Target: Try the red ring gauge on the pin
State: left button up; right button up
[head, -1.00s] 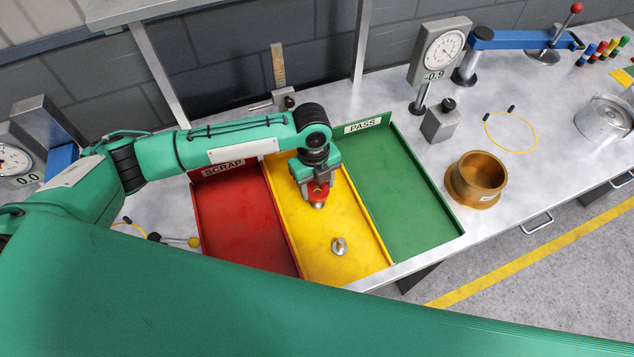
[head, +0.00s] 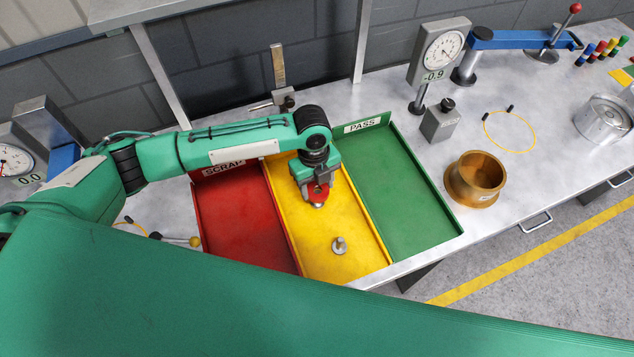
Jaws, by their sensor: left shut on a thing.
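My left gripper (head: 318,187) points down over the yellow middle tray (head: 345,213) and is shut on the red ring gauge (head: 319,194). A small silvery metal piece (head: 318,205), seemingly a pin, shows just under the ring. I cannot tell whether the ring is around it or only above it. Another silvery headed pin (head: 340,246) is in the yellow tray, nearer to me and apart from the gripper. My right gripper is not in view.
The red SCRAP tray (head: 240,226) is left of the yellow one, the green PASS tray (head: 403,190) right. A brass bush (head: 476,179), a dial gauge (head: 442,52) and a steel block (head: 439,122) stand farther right. Several coloured plugs (head: 600,51) stand at the far right.

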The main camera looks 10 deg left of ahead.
aim_at(317, 192)
pick_arm(q)
jog(key=shift+f, duration=0.1)
dwell(0.3)
jog(key=o, duration=1.6)
jog(key=shift+o, duration=0.2)
notch_tip(317, 192, up, 9)
jog(key=p, duration=0.7)
jog(key=shift+s+f, duration=0.1)
